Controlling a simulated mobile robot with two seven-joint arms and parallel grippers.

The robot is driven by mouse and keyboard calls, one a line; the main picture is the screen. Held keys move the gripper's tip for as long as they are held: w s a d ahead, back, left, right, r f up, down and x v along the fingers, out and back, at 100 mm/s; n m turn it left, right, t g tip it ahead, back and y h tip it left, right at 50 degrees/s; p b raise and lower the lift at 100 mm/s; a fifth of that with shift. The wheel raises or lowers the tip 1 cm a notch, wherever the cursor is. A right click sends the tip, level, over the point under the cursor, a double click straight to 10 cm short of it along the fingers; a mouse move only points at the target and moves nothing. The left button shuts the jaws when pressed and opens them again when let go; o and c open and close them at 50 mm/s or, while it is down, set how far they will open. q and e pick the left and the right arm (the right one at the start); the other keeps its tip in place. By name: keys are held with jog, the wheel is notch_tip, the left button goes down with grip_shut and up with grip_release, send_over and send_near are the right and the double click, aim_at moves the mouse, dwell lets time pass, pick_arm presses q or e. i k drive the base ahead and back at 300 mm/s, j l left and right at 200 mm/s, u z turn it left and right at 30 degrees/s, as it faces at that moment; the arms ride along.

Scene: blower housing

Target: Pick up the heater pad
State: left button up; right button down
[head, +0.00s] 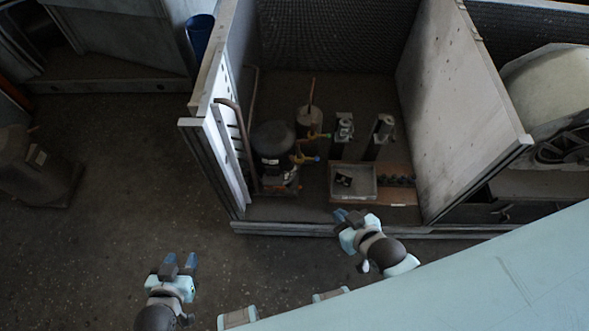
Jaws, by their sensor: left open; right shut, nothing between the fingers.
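I cannot pick out the heater pad for certain. A small dark item (344,180) lies in a shallow grey tray (363,192) near the front of the open housing; it is too small to tell whether it is the pad. My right gripper (347,214) is shut and empty at the housing's front edge, just below the tray in the picture. My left gripper (180,262) is open and empty over the bare floor at lower left, well away from the housing.
The housing has a left wall (222,100), a right wall (462,115) and a front sill (290,229). A black compressor (272,141) with pipes stands left of the tray. Two upright fittings (381,130) stand behind it. Dark knobs (397,181) sit at its right.

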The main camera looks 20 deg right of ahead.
aim_at(274, 189)
jog(key=z, duration=0.3)
jog(key=j+z, duration=0.2)
jog(key=z, duration=0.15)
jog(key=i+j+z, duration=0.1)
jog(key=z, duration=0.25)
jog(key=j+z, duration=0.35)
jog(key=k+j+z, duration=0.1)
jog(key=j+z, duration=0.15)
jog(key=j, duration=0.25)
jog(key=k+j+z, duration=0.2)
jog(key=j, duration=0.8)
jog(key=k+j+z, duration=0.1)
jog(key=j, duration=0.45)
jog(key=i+j, duration=0.1)
jog(key=j, duration=0.35)
jog(key=i+j, duration=0.1)
jog(key=j, duration=0.4)
